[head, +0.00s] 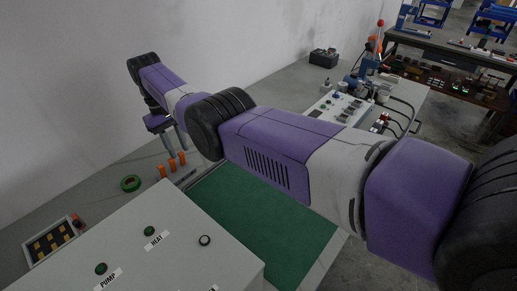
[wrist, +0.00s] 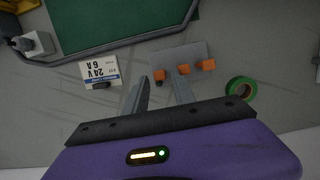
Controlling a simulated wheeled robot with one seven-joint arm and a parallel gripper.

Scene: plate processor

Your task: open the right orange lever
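Three orange levers stand in a row on the grey bench in the head view. The rightmost there is the right orange lever (head: 182,158), with the middle lever (head: 172,165) and left lever (head: 162,171) beside it. The wrist view sees the row from the other side, so the lever nearest the green mat (wrist: 159,75) is at its left, and the others (wrist: 183,68) (wrist: 205,65) are to its right. My gripper (wrist: 159,84) is open, its two fingertips apart and pointing toward that leftmost lever. No contact shows. The fingers are small and unclear in the head view.
A green tape roll (head: 130,183) lies beside the levers. A control box (head: 140,250) with PUMP and HEAT buttons fills the front. A green mat (head: 265,225) lies to the right. A white 24V 6A unit (wrist: 100,72) sits left of my fingers in the wrist view.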

